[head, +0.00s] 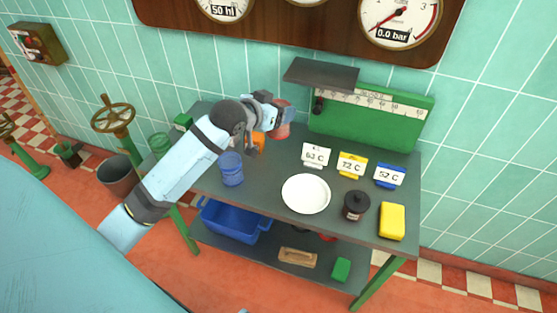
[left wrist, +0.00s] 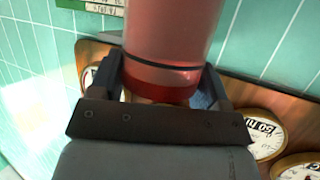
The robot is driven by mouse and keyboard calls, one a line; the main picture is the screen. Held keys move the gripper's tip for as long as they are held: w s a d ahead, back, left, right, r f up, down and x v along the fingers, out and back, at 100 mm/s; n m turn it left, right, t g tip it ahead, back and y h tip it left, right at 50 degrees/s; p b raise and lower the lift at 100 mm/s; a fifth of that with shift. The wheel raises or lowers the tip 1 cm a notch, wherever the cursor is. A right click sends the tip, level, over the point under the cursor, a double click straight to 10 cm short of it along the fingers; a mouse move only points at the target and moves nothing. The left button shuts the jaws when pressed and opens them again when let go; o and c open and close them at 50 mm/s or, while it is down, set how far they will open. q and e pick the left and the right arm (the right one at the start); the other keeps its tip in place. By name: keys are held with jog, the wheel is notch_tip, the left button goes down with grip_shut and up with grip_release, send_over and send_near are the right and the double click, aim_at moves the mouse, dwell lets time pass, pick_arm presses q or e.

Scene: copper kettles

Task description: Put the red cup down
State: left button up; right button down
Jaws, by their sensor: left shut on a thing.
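The red cup (head: 282,124) is in my left gripper, over the back part of the dark table (head: 265,190). In the left wrist view the translucent red cup (left wrist: 172,30) stands between the two fingers of my left gripper (left wrist: 165,85), which is shut on it. In the head view my left gripper (head: 272,108) reaches in from the left, and its arm covers part of the table. I cannot tell whether the cup's base touches the tabletop. My right gripper is not in view.
A blue cup (head: 231,169), an orange cup (head: 259,139) and a green cup (head: 159,144) stand near my arm. A white plate (head: 306,194), dark jar (head: 356,206), yellow sponge (head: 392,221) and temperature cards (head: 351,166) are to the right. A green scale (head: 370,125) stands behind.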

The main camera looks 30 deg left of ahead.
pick_arm(q)
notch_tip(320, 180, down, 16)
jog(key=shift+f+b, duration=0.1)
jog(key=shift+b, duration=1.15)
jog(key=o, duration=0.9)
jog(key=shift+f, duration=0.15)
jog(key=shift+r, duration=0.2)
jog(key=p+v, duration=0.2)
jog(key=v, duration=0.9)
jog(key=s+d+f+g, duration=0.1)
jog(key=s+d+f, duration=0.3)
jog(key=s+d, duration=0.1)
jog(key=s+d+f+h, duration=0.1)
jog(key=s+d+f, duration=0.3)
jog(key=s+d, duration=0.1)
jog(key=s+d+f+m+g, duration=0.1)
jog(key=s+d+f, duration=0.3)
jog(key=d, duration=0.3)
jog(key=shift+s+d+g+h, duration=0.3)
jog(key=shift+s+h, duration=0.1)
jog(key=shift+s, duration=0.1)
